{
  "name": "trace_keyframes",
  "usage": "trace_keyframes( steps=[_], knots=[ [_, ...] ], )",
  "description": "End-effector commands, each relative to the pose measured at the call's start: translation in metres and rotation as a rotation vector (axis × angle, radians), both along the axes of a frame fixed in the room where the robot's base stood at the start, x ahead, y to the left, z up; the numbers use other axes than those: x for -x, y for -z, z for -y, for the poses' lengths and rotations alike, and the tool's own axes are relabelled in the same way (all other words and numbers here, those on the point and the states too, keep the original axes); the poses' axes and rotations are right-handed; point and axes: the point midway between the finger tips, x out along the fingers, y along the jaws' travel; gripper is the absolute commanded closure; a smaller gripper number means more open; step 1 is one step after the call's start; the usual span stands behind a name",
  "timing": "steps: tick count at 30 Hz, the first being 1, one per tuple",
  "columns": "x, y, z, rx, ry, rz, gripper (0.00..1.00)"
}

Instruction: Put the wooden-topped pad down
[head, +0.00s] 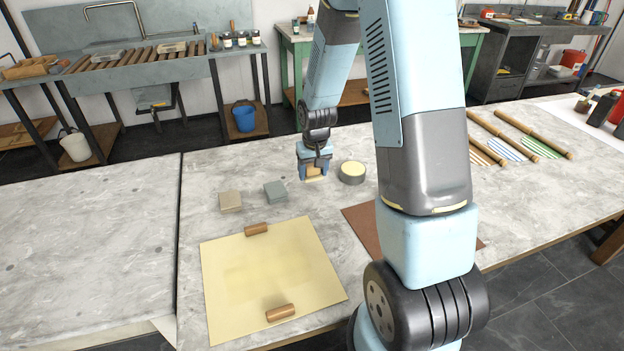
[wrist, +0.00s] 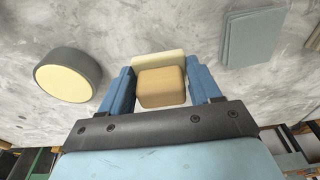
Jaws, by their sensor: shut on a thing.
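The wooden-topped pad shows in the wrist view as a tan wooden block (wrist: 161,88) on a wider cream base. It sits between the blue fingers of my gripper (wrist: 163,88), which is shut on it. In the head view my gripper (head: 314,168) is low over the stone table, pointing down, with the pad (head: 314,172) mostly hidden between its fingers. The pad's underside is at or just above the table; I cannot tell whether it touches.
A round dark tin with a pale top (head: 352,172) stands close right of my gripper. A grey block (head: 276,192) and a beige block (head: 230,201) lie to its left. A yellow sheet (head: 265,270) with two wooden pieces lies in front. Bare table (head: 420,130) surrounds these.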

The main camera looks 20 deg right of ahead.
Motion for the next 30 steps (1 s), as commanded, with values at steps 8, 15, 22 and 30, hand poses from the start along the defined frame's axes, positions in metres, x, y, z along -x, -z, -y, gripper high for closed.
trace_keyframes(
  steps=[8, 15, 22, 30],
  knots=[
    [-0.005, 0.019, 0.003, 0.000, 0.000, -0.003, 0.76],
    [-0.005, 0.038, 0.003, 0.000, 0.001, -0.001, 0.76],
    [-0.005, 0.038, 0.003, 0.000, 0.000, 0.000, 0.76],
    [-0.005, 0.039, 0.003, 0.000, 0.000, 0.000, 0.18]
  ],
)
